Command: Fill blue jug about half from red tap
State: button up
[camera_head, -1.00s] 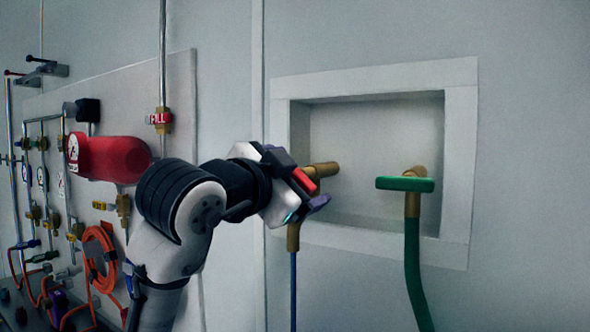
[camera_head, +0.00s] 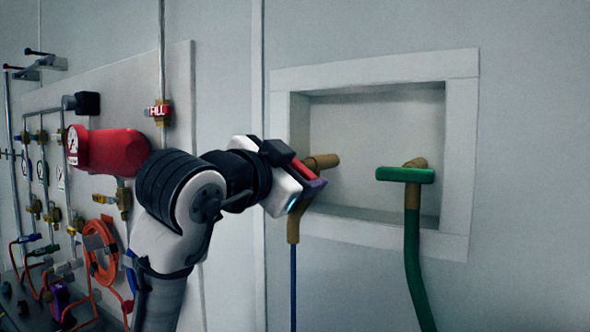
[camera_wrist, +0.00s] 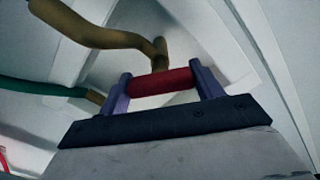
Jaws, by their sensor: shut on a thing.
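The red tap handle (camera_head: 304,169) is on a brass tap (camera_head: 322,161) at the left of the wall recess. My gripper (camera_head: 312,184) is shut on this handle. In the wrist view the red handle (camera_wrist: 162,82) lies between the two purple fingers of my gripper (camera_wrist: 165,88), with the brass tap body behind it. A blue hose (camera_head: 293,285) hangs from the tap's brass spout (camera_head: 293,230). No blue jug shows in either view.
A second brass tap with a green handle (camera_head: 405,175) and green hose (camera_head: 413,265) is at the recess's right. The white recess frame (camera_head: 460,160) surrounds both taps. A panel at left carries a red cylinder (camera_head: 112,152), gauges, pipes and an orange coil (camera_head: 99,252).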

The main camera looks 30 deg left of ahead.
jog(key=n, duration=0.3)
jog(key=shift+n+b, duration=0.4)
jog(key=shift+n, duration=1.5)
jog(key=o, duration=1)
jog(key=s+b, duration=0.1)
jog(key=s, duration=0.3)
jog(key=s+b, duration=0.2)
jog(key=s, duration=0.3)
jog(key=s+b, duration=0.2)
jog(key=s, duration=0.2)
jog(key=shift+s+d, duration=0.4)
